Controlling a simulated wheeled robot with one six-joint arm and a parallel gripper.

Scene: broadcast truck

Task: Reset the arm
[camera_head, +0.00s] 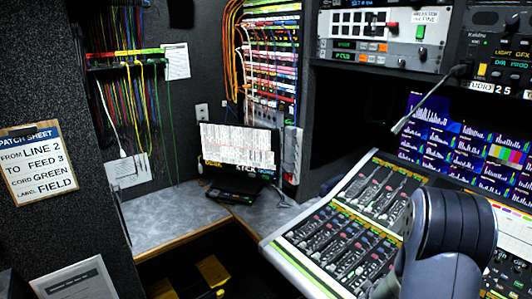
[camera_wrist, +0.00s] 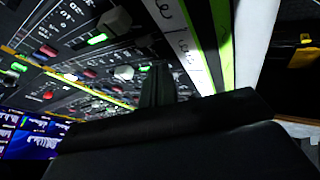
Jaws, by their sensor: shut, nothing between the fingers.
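My arm (camera_head: 452,225) shows at the lower right of the head view as a dark, rounded link in front of the mixing console (camera_head: 330,232). I cannot make out my fingertips in that view. In the wrist view my gripper (camera_wrist: 158,84) is a dark shape at the middle, shut and empty. It is over or close to the console (camera_wrist: 60,85), whose knobs and lit buttons fill the upper left. The gap between fingers and console cannot be judged.
Cables (camera_head: 130,110) hang on the back wall. A patch sheet (camera_head: 38,165) is on the left wall. The desk's left part is mostly clear.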

